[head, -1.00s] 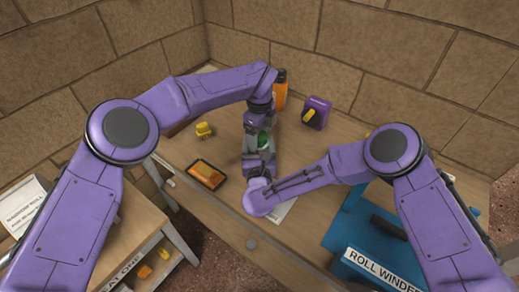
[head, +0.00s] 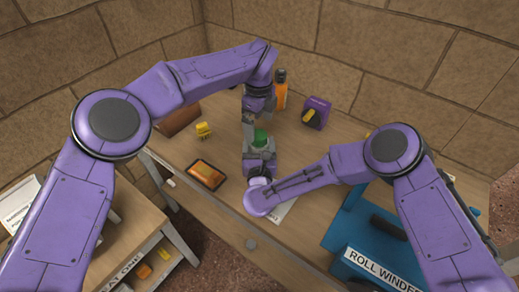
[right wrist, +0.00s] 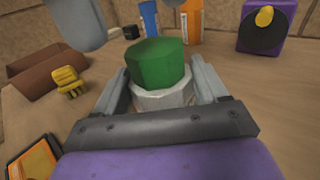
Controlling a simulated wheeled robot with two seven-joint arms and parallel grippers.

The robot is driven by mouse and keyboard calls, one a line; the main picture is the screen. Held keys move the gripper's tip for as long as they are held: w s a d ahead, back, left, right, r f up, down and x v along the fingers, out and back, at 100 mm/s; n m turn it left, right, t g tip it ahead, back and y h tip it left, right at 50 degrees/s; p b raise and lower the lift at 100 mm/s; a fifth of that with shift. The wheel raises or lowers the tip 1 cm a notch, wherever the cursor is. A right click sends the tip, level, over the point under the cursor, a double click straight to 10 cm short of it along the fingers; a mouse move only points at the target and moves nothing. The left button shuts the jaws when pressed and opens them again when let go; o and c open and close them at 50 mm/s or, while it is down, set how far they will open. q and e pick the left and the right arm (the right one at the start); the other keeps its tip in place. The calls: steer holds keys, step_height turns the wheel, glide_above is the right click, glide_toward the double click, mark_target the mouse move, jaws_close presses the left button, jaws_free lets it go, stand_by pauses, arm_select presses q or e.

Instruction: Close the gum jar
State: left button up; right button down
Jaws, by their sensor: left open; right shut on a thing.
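The gum jar is white with a green lid (head: 261,135) on top. In the right wrist view the green lid (right wrist: 156,63) sits on the white jar body (right wrist: 165,97), and I cannot tell how tightly. My right gripper (head: 260,146) is shut on the jar body, with a finger on each side of it below the lid. My left gripper (head: 250,119) is open and apart from the lid, just behind and above it. Its grey fingers show at the top left of the right wrist view (right wrist: 128,18).
An orange bottle (head: 281,89) and a purple box (head: 316,113) stand behind. A blue roll winder (head: 345,245) is at front right.

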arm_select(q)
step_height(320, 180, up, 12)
steer(key=shift+f, duration=0.25)
arm_select(e)
jaws_free()
steer(key=shift+s, duration=0.1)
steer(key=shift+s, duration=0.4)
steer(key=s+b, duration=0.2)
steer(key=s, duration=0.7)
steer(key=shift+s+f+b, duration=0.1)
steer(key=shift+b, duration=0.25)
arm_select(q)
step_height(320, 180, down, 3)
steer(key=shift+r, duration=0.15)
arm_select(e)
steer(key=shift+s+d, duration=0.1)
steer(key=shift+s, duration=0.15)
